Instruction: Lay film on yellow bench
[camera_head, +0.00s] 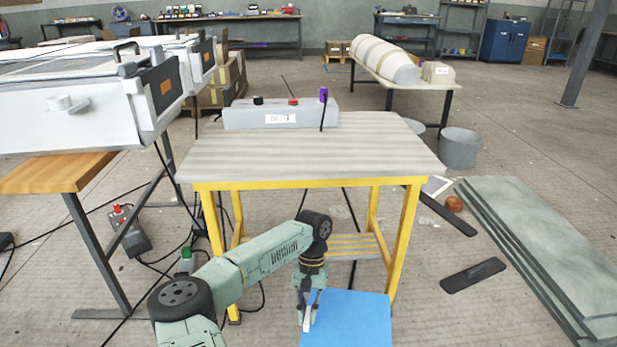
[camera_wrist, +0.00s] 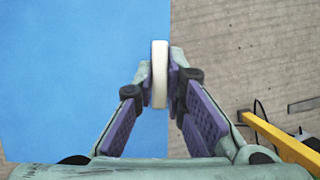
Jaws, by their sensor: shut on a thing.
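The yellow bench (camera_head: 300,155) has a striped grey-wood top and a yellow frame. A flat blue sheet (camera_head: 348,322), which looks like the film, shows low in front of the bench. It fills the left of the wrist view (camera_wrist: 70,75). My gripper (camera_head: 308,316) is at the sheet's left edge, below the bench top. In the wrist view its fingers (camera_wrist: 160,80) are shut on a narrow white piece (camera_wrist: 159,60) at the sheet's edge. I cannot tell what supports the sheet underneath.
A grey control box (camera_head: 281,114) with buttons and a purple item stand at the back of the bench top; its front is clear. A white mould (camera_head: 90,105) stands left. Grey sheets (camera_head: 545,250) are stacked right. Cables cross the floor at left.

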